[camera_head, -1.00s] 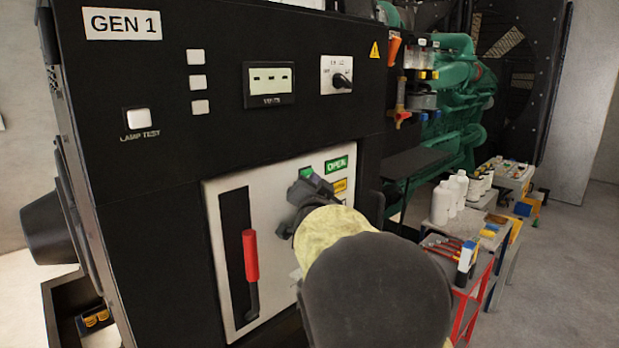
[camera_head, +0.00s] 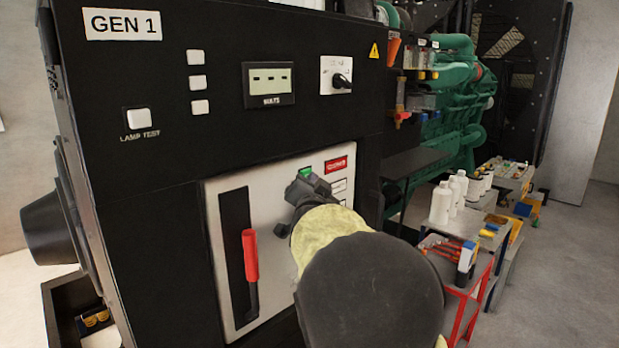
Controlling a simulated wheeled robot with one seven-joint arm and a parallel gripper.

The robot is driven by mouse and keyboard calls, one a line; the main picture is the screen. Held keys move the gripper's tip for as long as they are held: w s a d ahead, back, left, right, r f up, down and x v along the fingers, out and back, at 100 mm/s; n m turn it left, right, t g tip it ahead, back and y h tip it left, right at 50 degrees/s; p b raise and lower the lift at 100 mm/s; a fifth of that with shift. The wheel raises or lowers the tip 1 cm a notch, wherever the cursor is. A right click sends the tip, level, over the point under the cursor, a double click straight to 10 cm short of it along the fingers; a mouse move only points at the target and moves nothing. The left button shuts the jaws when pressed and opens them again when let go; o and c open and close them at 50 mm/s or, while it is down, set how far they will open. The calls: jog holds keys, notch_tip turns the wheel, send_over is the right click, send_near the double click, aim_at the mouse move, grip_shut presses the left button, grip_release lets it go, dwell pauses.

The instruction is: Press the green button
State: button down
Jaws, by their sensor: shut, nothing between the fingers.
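The green button (camera_head: 305,171) shows as a small green patch on the light breaker panel (camera_head: 215,225) of the black GEN 1 cabinet. My gripper (camera_head: 300,188) is shut and empty, with its tip right at the lower edge of the button. The gripper and arm hide most of the button's surroundings, and I cannot tell whether the tip touches it. To its upper right, a label (camera_head: 336,164) is lit red. A smaller label below it looks pale.
A red-handled lever (camera_head: 250,255) stands in a dark slot left of my gripper. A rotary knob (camera_head: 341,82) and a blank-reading volts display (camera_head: 269,84) sit above. Grey floor is free beyond.

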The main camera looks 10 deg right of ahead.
jog(key=shift+s, duration=0.1)
jog(key=shift+s+d+b, duration=0.5)
jog(key=shift+s+b, duration=0.1)
jog(key=shift+b, duration=0.05)
jog(key=s+d+b, duration=0.1)
jog(key=s, duration=0.1)
jog(key=s+d+b, duration=0.1)
jog(key=shift+s+d+f+b, duration=0.1)
jog(key=shift+s+d+b, duration=0.2)
jog(key=shift+s+d, duration=0.1)
jog(key=shift+s+a, duration=0.1)
dwell(0.4)
